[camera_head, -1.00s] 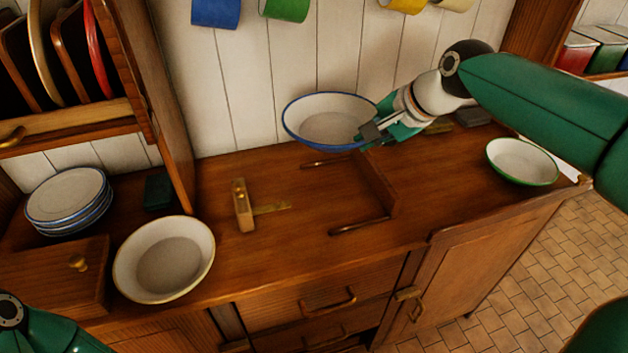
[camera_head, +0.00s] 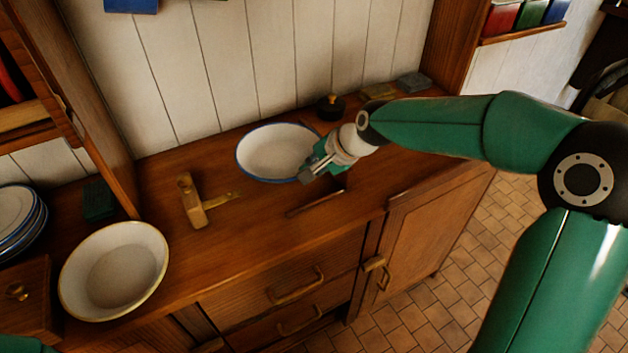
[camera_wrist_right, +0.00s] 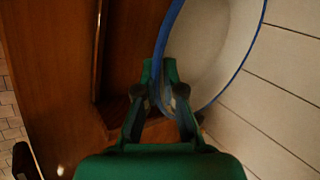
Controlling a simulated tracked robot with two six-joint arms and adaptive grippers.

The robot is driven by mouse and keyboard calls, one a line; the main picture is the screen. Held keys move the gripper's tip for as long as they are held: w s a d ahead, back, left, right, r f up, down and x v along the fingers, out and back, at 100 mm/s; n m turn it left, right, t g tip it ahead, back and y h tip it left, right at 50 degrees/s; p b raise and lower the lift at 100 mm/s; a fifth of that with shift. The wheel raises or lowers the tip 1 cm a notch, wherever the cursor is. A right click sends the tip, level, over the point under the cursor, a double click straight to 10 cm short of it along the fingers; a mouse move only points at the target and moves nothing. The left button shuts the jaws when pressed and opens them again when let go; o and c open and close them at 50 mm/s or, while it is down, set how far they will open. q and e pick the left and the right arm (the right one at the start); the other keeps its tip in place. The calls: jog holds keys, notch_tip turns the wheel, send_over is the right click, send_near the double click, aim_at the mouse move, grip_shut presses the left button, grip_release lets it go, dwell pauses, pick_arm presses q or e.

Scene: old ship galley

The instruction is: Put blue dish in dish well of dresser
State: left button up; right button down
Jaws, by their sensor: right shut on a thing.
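The blue dish, a white bowl with a blue rim (camera_head: 272,150), is over the dresser top (camera_head: 240,225) and slightly tilted. My right gripper (camera_head: 312,170) is shut on its right rim. The right wrist view shows the fingers (camera_wrist_right: 165,95) on either side of the blue rim (camera_wrist_right: 163,45). The dish well is mostly hidden under the dish and gripper; its dark front rail (camera_head: 316,203) shows just in front. I cannot tell whether the dish touches the wood. My left gripper is out of view.
A yellow-rimmed bowl (camera_head: 113,270) stands at the front left, near stacked plates (camera_head: 18,220). A wooden block with a brass strip (camera_head: 192,202) lies left of the dish. A black lidded pot (camera_head: 330,107) stands behind it. The plank wall (camera_head: 250,60) closes the back.

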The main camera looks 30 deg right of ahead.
notch_tip(320, 180, down, 4)
dwell(0.4)
jog(key=c, duration=1.3)
grip_release()
jog(key=shift+b, duration=0.3)
jog(key=shift+r, duration=0.1)
jog(key=v, duration=1.2)
